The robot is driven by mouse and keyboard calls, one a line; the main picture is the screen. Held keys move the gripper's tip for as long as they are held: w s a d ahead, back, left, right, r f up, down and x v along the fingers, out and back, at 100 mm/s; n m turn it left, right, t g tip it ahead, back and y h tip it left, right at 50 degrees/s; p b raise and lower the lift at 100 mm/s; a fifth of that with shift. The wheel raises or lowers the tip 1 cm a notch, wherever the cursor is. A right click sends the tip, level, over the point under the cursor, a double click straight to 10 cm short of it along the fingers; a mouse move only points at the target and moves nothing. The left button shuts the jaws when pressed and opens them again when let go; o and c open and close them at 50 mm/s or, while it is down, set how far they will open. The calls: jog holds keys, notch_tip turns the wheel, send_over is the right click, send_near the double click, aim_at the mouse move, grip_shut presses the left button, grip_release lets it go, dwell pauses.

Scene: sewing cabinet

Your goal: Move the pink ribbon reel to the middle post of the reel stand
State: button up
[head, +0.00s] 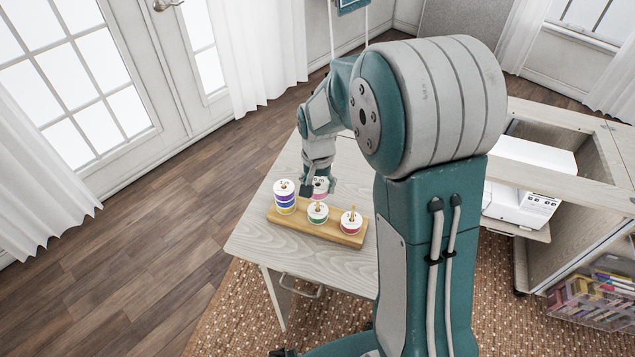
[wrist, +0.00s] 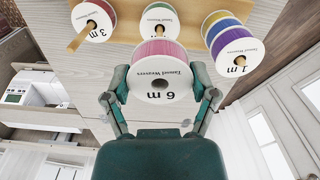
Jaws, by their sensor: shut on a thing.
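The pink ribbon reel (wrist: 156,50) is held between the two fingers of my gripper (wrist: 160,92), its white labelled face towards the wrist camera. In the head view my gripper (head: 319,189) holds it just behind and above the middle of the wooden reel stand (head: 346,238). The reel is apart from the middle post, which carries a green reel (head: 317,218) low down with the post tip showing above it. The green reel also shows beyond the pink one in the wrist view (wrist: 160,12). The exact height of the pink reel is hard to tell.
A stack of purple and yellow reels (head: 284,204) fills the left post. A red reel (head: 351,227) is on the right post. The pale table (head: 262,237) is clear around the stand. A white sewing machine (head: 520,180) stands in the cabinet at right.

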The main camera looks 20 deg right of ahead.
jog(key=shift+f, duration=1.65)
dwell(0.4)
jog(key=o, duration=0.9)
jog(key=shift+c, duration=0.2)
notch_tip(320, 180, up, 12)
jog(key=shift+f, duration=0.1)
